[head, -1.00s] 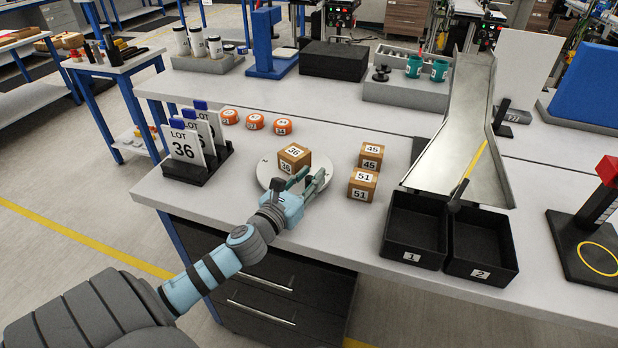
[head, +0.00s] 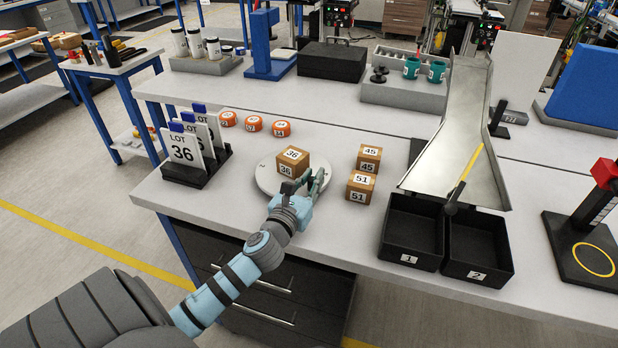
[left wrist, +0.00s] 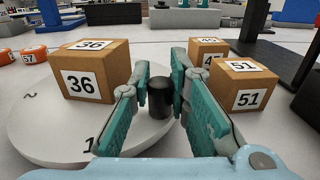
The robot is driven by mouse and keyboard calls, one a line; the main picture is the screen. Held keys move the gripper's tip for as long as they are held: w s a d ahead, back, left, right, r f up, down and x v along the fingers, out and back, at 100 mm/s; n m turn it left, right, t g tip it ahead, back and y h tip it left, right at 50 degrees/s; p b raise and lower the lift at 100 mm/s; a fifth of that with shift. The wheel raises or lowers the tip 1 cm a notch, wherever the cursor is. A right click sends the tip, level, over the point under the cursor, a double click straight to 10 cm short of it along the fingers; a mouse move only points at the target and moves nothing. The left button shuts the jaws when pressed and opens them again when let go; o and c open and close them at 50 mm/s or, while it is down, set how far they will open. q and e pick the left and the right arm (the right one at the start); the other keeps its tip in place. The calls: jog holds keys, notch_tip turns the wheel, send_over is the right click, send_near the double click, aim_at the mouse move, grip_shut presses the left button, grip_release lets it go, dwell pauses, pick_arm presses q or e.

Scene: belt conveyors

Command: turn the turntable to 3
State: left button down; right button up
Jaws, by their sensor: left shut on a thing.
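The turntable (head: 264,178) is a round pale disc on the near bench, and it also shows in the left wrist view (left wrist: 40,140). A wooden block marked 36 (head: 293,162) stands on it, left of my gripper in the left wrist view (left wrist: 92,75). In that view the numbers 1 and 2 show on the disc's near and left parts. My left gripper (head: 309,183) is at the disc's right side, shut on a black upright peg (left wrist: 160,98) between its teal fingers. Other numbers on the disc are hidden. My right gripper is not in view.
Wooden blocks 45 (head: 369,158) and 51 (head: 360,188) stand close to the right of the disc. Lot cards in a black holder (head: 195,172) stand to the left. Orange pucks (head: 254,124) lie behind. Black bins (head: 412,234) and a metal chute (head: 450,140) are to the right.

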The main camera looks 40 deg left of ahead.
pick_arm(q)
jog(key=shift+w+d+n+g+y, duration=0.25)
jog(key=shift+w+n+y, duration=0.4)
jog(key=shift+y, duration=0.35)
jog(key=shift+w+f+n+g+y, duration=0.1)
jog(key=shift+w+n+g+y, duration=0.4)
jog(key=shift+n+y, duration=0.45)
jog(key=shift+w+n+g+y+b, duration=0.3)
jog(key=shift+w+n+g+y, duration=0.2)
jog(key=shift+y, duration=0.55)
jog(key=shift+w+a+n+g+y+b, duration=0.1)
jog(key=shift+w+n+g+y+b, duration=0.3)
jog(key=shift+g+y, duration=0.2)
jog(key=shift+w+n+g+y+b, duration=0.2)
jog(key=shift+n+g+y+b, duration=0.05)
jog(key=shift+n+g+y, duration=0.3)
jog(key=shift+w, duration=0.1)
jog(key=c, duration=1.5)
grip_release()
